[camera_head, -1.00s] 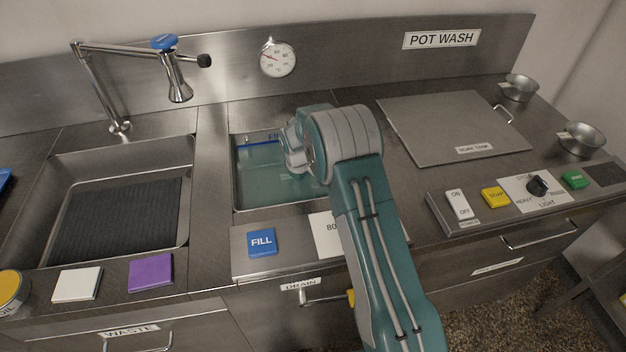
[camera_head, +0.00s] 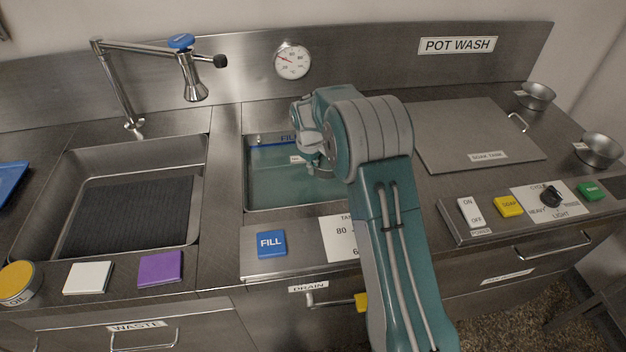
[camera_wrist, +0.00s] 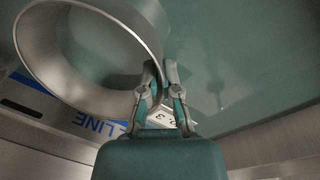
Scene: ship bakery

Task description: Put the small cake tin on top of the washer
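In the wrist view a shiny round metal tin (camera_wrist: 30,62), seen as an open ring, fills the upper left. My gripper (camera_wrist: 163,72) has its two fingers close together at the tin's rim, with the wall between them. The tin is over the greenish water of the middle basin. In the head view my arm hides the tin and my fingertips. On the right is a flat steel lid (camera_head: 470,125) with a handle and a label, behind a panel with ON/OFF, soap and cycle controls; this looks like the washer. Its top is bare.
The water basin (camera_head: 290,207) has a raised rim. Two small metal bowls or tins (camera_head: 537,98) (camera_head: 599,152) stand right of the lid. Several coloured buttons line the front edge.

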